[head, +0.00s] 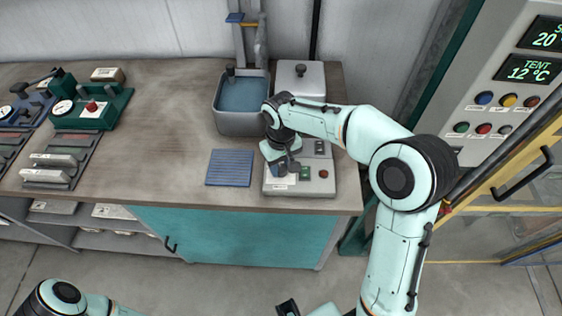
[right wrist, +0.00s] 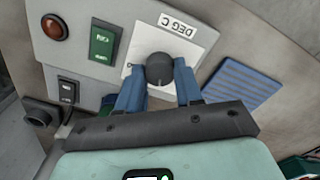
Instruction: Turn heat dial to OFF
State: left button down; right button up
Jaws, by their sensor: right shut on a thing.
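The heat dial (right wrist: 159,69) is a dark round knob on a white plate marked DEG C, seen in the right wrist view. My right gripper (right wrist: 160,88) has its two blue fingers on either side of the knob and is shut on it. In the head view the right gripper (head: 280,168) is over the left part of the grey control box (head: 318,188), and the arm hides the dial there. The dial's pointer position cannot be made out.
A green switch (right wrist: 103,45) and a red lamp (right wrist: 54,27) sit beside the dial. A blue ribbed mat (head: 230,168) lies left of the box. A water basin (head: 241,104) and a lidded metal box (head: 300,80) stand behind. Bench space left of the mat is clear.

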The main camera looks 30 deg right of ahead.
aim_at(281, 168)
jog(key=n+p, duration=0.1)
jog(key=n, duration=0.3)
jog(key=shift+n, duration=0.3)
pick_arm(q)
jog(key=shift+w+r+p, duration=0.2)
jog(key=shift+w+r, duration=0.2)
jog(key=shift+r, duration=0.2)
jog(key=shift+w+r+p, duration=0.2)
jog(key=shift+w+r, duration=0.15)
jog(key=shift+r, duration=0.25)
pick_arm(e)
jog(key=shift+n, duration=1.6)
jog(key=o, duration=1)
jog(key=shift+o, duration=0.2)
pick_arm(q)
jog(key=shift+w+r+p, duration=0.85)
jog(key=shift+w+r, duration=0.05)
jog(key=shift+r, duration=0.25)
pick_arm(e)
notch_tip(281, 168, up, 13)
jog(key=shift+r, duration=0.2)
